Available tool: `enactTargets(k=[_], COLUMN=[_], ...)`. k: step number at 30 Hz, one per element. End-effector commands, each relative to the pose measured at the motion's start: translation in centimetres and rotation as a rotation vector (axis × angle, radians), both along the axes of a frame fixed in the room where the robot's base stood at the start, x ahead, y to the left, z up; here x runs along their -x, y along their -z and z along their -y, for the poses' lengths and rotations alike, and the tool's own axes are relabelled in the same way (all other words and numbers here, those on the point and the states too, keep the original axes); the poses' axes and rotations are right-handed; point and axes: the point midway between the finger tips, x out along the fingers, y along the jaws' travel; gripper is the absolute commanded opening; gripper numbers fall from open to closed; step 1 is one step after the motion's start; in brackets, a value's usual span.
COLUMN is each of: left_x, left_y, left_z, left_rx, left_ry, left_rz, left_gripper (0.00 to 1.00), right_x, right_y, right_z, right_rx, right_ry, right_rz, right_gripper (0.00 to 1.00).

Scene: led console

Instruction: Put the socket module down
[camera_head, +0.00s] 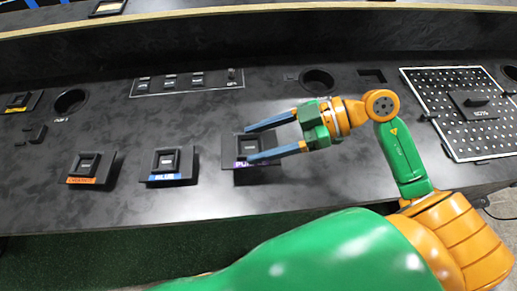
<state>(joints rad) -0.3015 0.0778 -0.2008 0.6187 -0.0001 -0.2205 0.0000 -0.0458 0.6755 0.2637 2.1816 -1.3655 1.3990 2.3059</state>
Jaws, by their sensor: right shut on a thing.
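A black square module with a purple label, which I take to be the socket module (240,146), is at the front edge of the console (205,203). My right gripper (250,144) comes in from the right. Its two blue fingers lie on either side of the module's middle block and are shut on it. The fingers and their lower edge hide part of the module and its label. I cannot tell whether the module touches the console or is slightly above it. My left gripper is not in view.
Similar modules with a blue label (168,165), an orange label (90,167) and a yellow label (20,102) sit to the left. A perforated board (450,90) holding a dark block (475,103) is at right. Round holes (70,101) open in the console.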

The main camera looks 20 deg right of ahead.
Motion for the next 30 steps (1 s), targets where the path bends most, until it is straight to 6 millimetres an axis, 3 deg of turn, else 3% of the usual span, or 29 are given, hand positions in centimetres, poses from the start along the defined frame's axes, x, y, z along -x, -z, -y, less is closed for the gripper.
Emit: enactTargets(k=[3,6,17,18,20,21,30], left_x=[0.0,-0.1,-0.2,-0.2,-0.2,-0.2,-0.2], left_y=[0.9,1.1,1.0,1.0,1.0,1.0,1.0], left_z=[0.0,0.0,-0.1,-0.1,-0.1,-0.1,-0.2], left_rx=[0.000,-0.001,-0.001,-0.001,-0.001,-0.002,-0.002], left_ry=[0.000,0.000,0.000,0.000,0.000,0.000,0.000], left_rz=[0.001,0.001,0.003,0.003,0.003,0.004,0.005], left_gripper=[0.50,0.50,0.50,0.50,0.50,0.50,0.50], right_x=[-0.5,-0.5,-0.4,-0.4,-0.4,-0.4,-0.5], right_y=[2.5,3.7,4.1,4.1,4.0,4.0,4.0], right_z=[-0.4,-0.3,-0.3,-0.3,-0.3,-0.3,-0.3], right_rx=[-0.004,-0.003,-0.001,0.000,0.000,0.000,-0.001], right_ry=[0.000,-0.001,-0.002,-0.002,-0.002,-0.002,-0.002], right_rz=[-0.004,-0.003,-0.002,-0.002,-0.002,-0.002,-0.002], right_gripper=[0.00,0.00,0.00,0.73,0.89,0.95,0.95])
